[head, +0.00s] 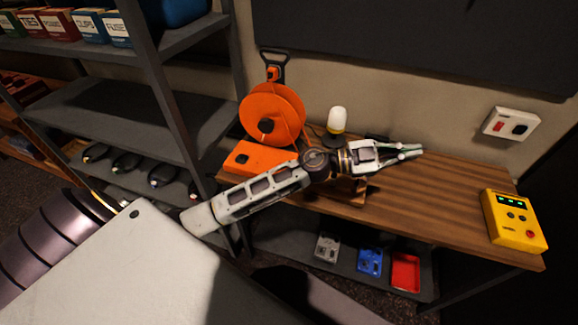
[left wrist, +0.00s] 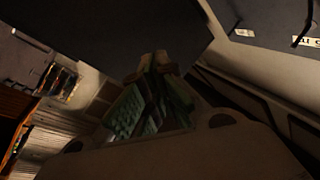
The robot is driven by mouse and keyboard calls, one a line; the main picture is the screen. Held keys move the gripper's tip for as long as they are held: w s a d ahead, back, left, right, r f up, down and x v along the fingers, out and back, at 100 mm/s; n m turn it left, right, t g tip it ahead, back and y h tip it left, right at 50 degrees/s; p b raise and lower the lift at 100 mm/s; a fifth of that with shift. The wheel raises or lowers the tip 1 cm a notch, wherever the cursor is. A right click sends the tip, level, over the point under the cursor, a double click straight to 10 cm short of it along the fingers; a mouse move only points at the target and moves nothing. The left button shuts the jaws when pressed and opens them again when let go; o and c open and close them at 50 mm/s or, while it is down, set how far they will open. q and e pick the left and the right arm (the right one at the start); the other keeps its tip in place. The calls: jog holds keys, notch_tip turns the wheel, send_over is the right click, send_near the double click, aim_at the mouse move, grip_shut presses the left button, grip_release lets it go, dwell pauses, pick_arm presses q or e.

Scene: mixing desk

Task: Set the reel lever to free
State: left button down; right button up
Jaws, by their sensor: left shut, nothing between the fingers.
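An orange cable reel (head: 272,115) with a dark carrying handle (head: 273,62) stands at the left end of the wooden desk (head: 440,205), near the wall. I cannot make out the reel's lever or its setting for certain. My left arm reaches in across the desk front. My left gripper (head: 412,152) is right of the reel, apart from it, over the desk, and points right. Its fingers are together and empty. In the left wrist view the closed fingertips (left wrist: 155,65) face a dark surface, and the reel is not clearly visible. My right gripper is not in view.
A white-and-yellow lamp (head: 336,121) stands behind my arm. A yellow box with a green display (head: 514,220) sits at the desk's right end. A wall switch (head: 511,124) is above. Shelves (head: 110,105) stand left.

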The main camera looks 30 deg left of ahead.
pick_arm(q)
notch_tip(320, 180, down, 6)
jog(key=s+d+m+g+y, duration=0.1)
jog(key=s+m+g+y, duration=0.2)
jog(key=g, duration=0.4)
jog(key=a+f+m+g+y, duration=0.1)
jog(key=a+f+g+y, duration=0.2)
jog(key=a+f+y, duration=0.35)
jog(key=w+a+n+y, duration=0.1)
jog(key=a+n+y, duration=0.2)
jog(key=a, duration=1)
jog(key=w+a+f+n+g+y, duration=0.1)
jog(key=w+a+n+y, duration=0.1)
jog(key=a+y, duration=0.5)
jog(key=a+n, duration=0.1)
jog(key=a, duration=0.5)
jog(key=shift+s+a+f, duration=0.1)
jog(key=shift+f, duration=0.15)
jog(key=shift+s+a+f+p, duration=0.1)
jog(key=shift+a+f+p, duration=0.2)
jog(key=shift+f, duration=1.3)
jog(key=shift+a+f+p, duration=0.15)
jog(key=shift+f+p, duration=0.15)
jog(key=shift+f, duration=1.25)
jog(key=shift+s+a+f+p, duration=0.1)
jog(key=shift+a+f+p, duration=0.2)
jog(key=shift+f, duration=1.3)
jog(key=shift+w+h, duration=0.15)
jog(key=shift+h, duration=0.1)
